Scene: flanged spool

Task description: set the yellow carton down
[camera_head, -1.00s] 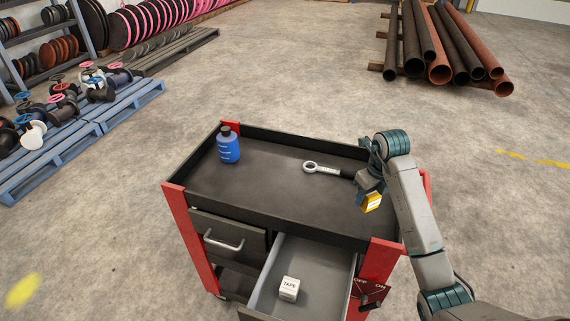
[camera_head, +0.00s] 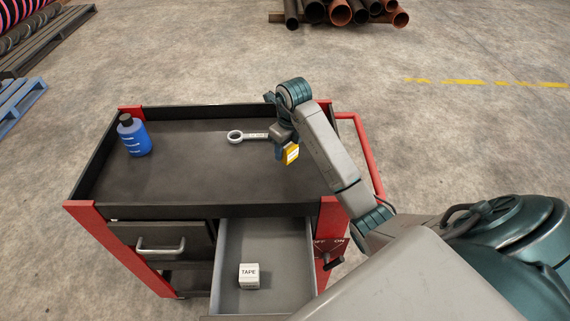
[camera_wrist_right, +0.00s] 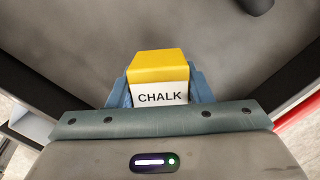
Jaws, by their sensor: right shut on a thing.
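The yellow carton (camera_head: 291,153) has a white label and hangs from my right gripper (camera_head: 287,143) over the right part of the cart's dark top tray (camera_head: 190,180). In the right wrist view the carton (camera_wrist_right: 157,68) reads CHALK and sits between the two blue fingers of my right gripper (camera_wrist_right: 160,90), which is shut on it. I cannot tell for sure how far its underside is from the tray. My left gripper is not in view.
A blue bottle (camera_head: 134,136) stands at the tray's left. The open drawer (camera_head: 265,255) below holds a white TAPE box (camera_head: 249,276). The tray's middle and front are clear inside its raised rim.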

